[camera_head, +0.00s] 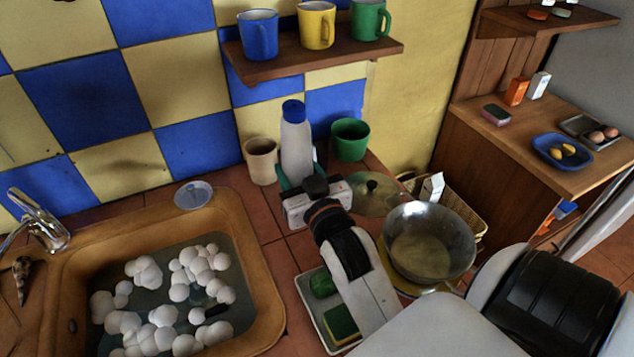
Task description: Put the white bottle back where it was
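The white bottle (296,150) with a blue cap stands upright near the tiled wall, between a beige cup (261,161) and a green cup (350,139). My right gripper (301,178) is at the lower part of the bottle, with teal fingers on both sides of it, and appears shut on it. The gripper body hides the bottle's base, so I cannot tell whether it touches the counter. My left gripper is not in view.
A sink (258,262) with white foam is at the left, with a faucet (40,222). A metal bowl (429,243), a basket (467,208) and a sponge tray (303,284) are near my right arm. A shelf (318,55) with mugs hangs above the bottle.

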